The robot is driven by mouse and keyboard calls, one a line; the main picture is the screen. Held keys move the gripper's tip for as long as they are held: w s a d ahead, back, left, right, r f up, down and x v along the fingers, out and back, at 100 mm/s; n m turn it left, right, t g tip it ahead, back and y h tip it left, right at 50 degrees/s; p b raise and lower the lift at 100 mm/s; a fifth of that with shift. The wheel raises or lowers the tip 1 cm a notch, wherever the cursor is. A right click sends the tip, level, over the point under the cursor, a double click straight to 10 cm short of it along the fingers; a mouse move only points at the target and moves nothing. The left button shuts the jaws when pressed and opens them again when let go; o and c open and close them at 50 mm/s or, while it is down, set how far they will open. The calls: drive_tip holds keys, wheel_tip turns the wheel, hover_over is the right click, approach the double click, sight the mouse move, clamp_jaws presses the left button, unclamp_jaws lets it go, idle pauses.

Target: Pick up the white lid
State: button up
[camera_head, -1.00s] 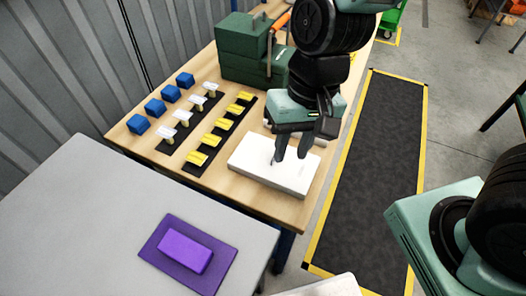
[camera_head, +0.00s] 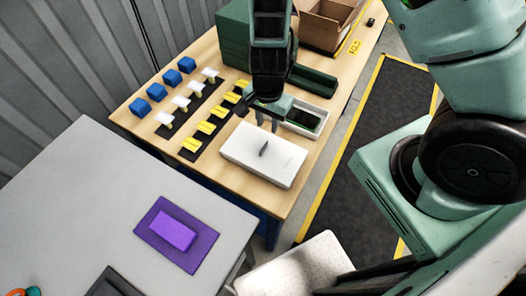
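The white lid (camera_head: 252,160) is a flat white slab with a small dark upright handle (camera_head: 264,148) in its middle. It lies on the near right end of the wooden table (camera_head: 215,172). My gripper (camera_head: 268,124) points down just behind the lid's handle, from the camera's side. Its two fingers are apart with nothing seen between them, and the handle stands clear of them. The exact height of the fingertips over the lid is hard to tell.
An open white box (camera_head: 318,109) with a dark inside stands behind the lid. Yellow, white and blue pieces stand in rows to the left. Green cases (camera_head: 233,35) and a cardboard carton (camera_head: 325,27) are farther back. A grey table (camera_head: 100,200) with a purple block (camera_head: 173,230) is nearer.

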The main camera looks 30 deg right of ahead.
hover_over(264, 146)
drive_tip(key=f, duration=0.3)
drive_tip(key=d+f, duration=0.1)
drive_tip(key=f, duration=0.1)
drive_tip(key=shift+s+f, duration=0.1)
drive_tip(key=shift+f, duration=0.15)
drive_tip(key=shift+a+f+p, duration=0.25)
drive_tip(key=shift+f+p, duration=0.25)
drive_tip(key=shift+f, duration=0.45)
drive_tip(key=shift+a+f+p, duration=0.25)
drive_tip(key=shift+f+p, duration=0.25)
drive_tip(key=shift+f, duration=1.2)
clamp_jaws()
